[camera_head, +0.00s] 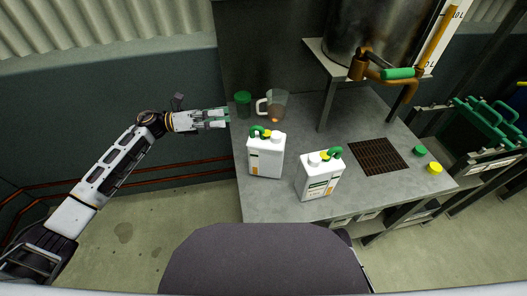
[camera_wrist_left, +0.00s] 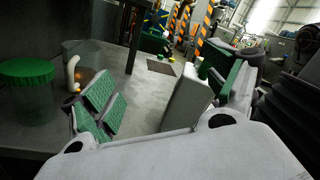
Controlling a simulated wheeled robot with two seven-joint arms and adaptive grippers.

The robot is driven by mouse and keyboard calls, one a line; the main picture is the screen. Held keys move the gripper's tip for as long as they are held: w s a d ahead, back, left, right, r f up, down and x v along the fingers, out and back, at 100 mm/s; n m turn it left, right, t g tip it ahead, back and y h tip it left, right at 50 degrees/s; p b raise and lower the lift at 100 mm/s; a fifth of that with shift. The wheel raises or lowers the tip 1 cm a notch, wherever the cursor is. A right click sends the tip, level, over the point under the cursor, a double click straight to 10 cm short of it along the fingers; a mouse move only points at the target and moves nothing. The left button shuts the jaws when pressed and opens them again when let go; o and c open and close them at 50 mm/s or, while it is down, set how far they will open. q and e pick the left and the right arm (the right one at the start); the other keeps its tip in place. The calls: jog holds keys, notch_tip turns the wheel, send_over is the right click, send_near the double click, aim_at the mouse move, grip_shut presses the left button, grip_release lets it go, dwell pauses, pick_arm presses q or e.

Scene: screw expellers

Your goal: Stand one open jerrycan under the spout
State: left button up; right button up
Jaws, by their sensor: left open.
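Two white jerrycans with green and yellow parts on top stand upright on the grey table: a left jerrycan (camera_head: 265,160) and a right jerrycan (camera_head: 318,180). I cannot tell whether their mouths are open. The brown spout (camera_head: 403,92) with a green lever (camera_head: 398,73) hangs from the tank at the back right, above a dark grate (camera_head: 378,156) with nothing standing on it. My left gripper (camera_head: 228,117) is open and empty at the table's left edge, left of the left jerrycan. In the left wrist view a white jerrycan (camera_wrist_left: 187,100) shows beyond the open fingers (camera_wrist_left: 170,100). My right gripper is not in view.
A green-lidded jar (camera_head: 243,104) and a clear jug (camera_head: 276,104) stand behind the left jerrycan, close to my left gripper. A metal stand (camera_head: 327,108) holds the tank. A green cap (camera_head: 420,151) and a yellow cap (camera_head: 434,168) lie right of the grate.

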aim_at(249, 138)
pick_arm(q)
jog(key=s+f+m+g+y, duration=0.1)
jog(key=s+m+g, duration=0.3)
jog(key=m, duration=0.6)
jog(key=shift+s+a+f+g, duration=0.2)
jog(key=shift+s+g, duration=0.2)
jog(key=shift+s, duration=0.65)
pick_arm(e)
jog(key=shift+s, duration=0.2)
pick_arm(q)
jog(key=d, duration=0.2)
jog(key=s+d, duration=0.1)
jog(key=d, duration=0.5)
jog(key=shift+s+d, duration=0.25)
jog(key=shift+s, duration=0.05)
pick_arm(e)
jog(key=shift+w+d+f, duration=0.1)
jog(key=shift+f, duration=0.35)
pick_arm(q)
jog(key=shift+s+d, duration=0.2)
jog(key=shift+d, duration=2.4)
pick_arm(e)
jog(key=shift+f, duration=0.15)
